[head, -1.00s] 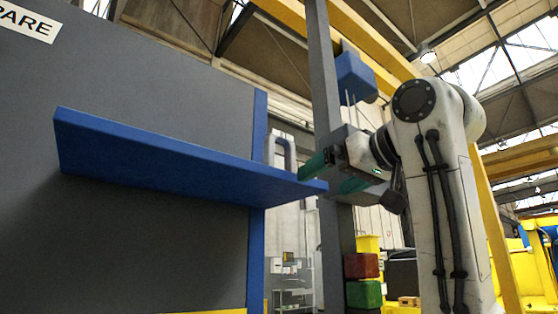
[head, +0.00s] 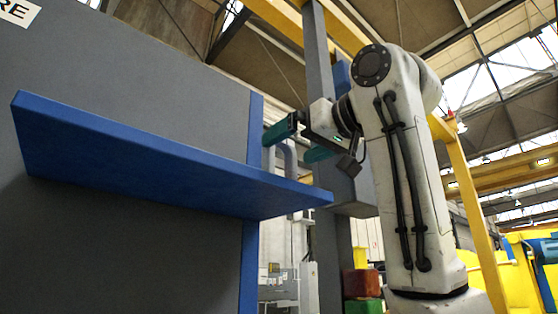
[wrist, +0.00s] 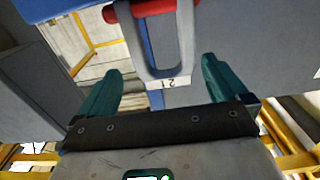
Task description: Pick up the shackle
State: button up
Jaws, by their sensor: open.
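The shackle (wrist: 187,40) is a grey U-shaped loop with a red pin across its far end in the wrist view. In the head view the shackle (head: 289,158) stands on the blue shelf (head: 150,160) near its right end, partly hidden by my gripper. My gripper (head: 288,147) is open, with its two teal fingers at the shackle's height. In the wrist view my gripper (wrist: 161,65) has one finger to each side of the near, rounded end of the loop, with a gap on both sides. Nothing is held.
A grey panel (head: 130,80) rises behind the shelf. A grey post (head: 322,80) stands behind my gripper. A small white tag marked 21 (wrist: 175,83) shows by the loop's near end. Red and green bins (head: 360,283) stand low behind.

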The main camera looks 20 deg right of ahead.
aim_at(278, 147)
jog(key=p+x, duration=0.1)
jog(key=x, duration=0.1)
jog(key=p+x, duration=0.1)
jog(key=x, duration=0.1)
jog(key=shift+w+a+r+p, duration=0.15)
jog(key=shift+a+r+p, duration=0.1)
jog(key=shift+a+p, duration=0.15)
jog(key=shift+w+a+f, duration=0.15)
jog(key=shift+w, duration=0.45)
jog(key=shift+c, duration=0.3)
jog(key=shift+s, duration=0.1)
jog(key=c, duration=1.4)
